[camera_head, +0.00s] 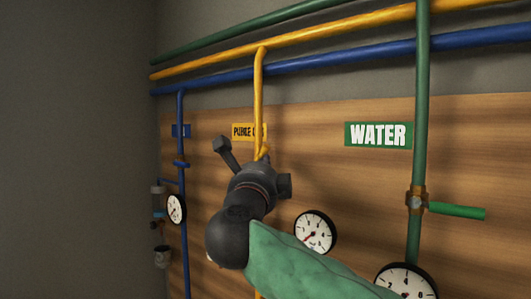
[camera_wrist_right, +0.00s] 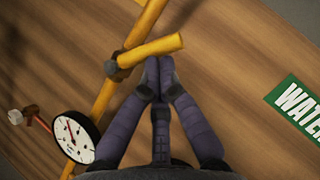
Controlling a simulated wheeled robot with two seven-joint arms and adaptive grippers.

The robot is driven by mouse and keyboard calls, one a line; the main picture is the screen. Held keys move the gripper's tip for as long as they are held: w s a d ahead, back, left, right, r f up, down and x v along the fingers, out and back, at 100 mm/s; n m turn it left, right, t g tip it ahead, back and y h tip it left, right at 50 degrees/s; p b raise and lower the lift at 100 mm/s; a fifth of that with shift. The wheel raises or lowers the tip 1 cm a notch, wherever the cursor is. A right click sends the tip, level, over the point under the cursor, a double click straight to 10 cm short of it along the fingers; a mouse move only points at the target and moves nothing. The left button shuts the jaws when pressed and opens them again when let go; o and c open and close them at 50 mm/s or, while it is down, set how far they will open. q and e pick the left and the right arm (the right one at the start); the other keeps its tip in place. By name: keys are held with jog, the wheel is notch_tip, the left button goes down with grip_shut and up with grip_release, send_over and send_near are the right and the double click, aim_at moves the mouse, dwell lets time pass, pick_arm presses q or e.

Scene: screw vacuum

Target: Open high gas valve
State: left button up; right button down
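A yellow valve handle (camera_wrist_right: 152,50) sticks out from a grey valve body (camera_wrist_right: 115,66) on the yellow pipe (camera_wrist_right: 102,102) in the right wrist view. In the head view the same pipe (camera_head: 258,95) runs down behind my right gripper, which hides most of the valve. Nothing shows between the fingers. My left gripper is in neither view.
A round gauge (camera_head: 315,232) is beside my right forearm; a gauge also shows in the wrist view (camera_wrist_right: 75,137). To the right are the green water pipe (camera_head: 421,120), its green valve handle (camera_head: 457,211) and WATER label (camera_head: 378,134). A blue pipe (camera_head: 183,220) runs down at left.

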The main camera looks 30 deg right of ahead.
jog(key=r+n+p, duration=0.1)
jog(key=p, duration=0.1)
jog(key=w+r+n+y+p, duration=0.1)
jog(key=p, duration=0.1)
jog(key=shift+a+n+g, duration=0.15)
jog(key=shift+n+g, duration=0.25)
jog(key=shift+w+a+r+y+p, duration=0.2)
jog(key=shift+w+p, duration=0.15)
jog(key=shift+p, duration=0.3)
jog(key=shift+w+a+r+y+p, duration=0.1)
jog(key=shift+w+y+p, duration=0.15)
jog(key=shift+p, duration=0.35)
jog(key=shift+w, duration=0.1)
jog(key=shift+d+f, duration=0.1)
jog(key=shift+d, duration=0.05)
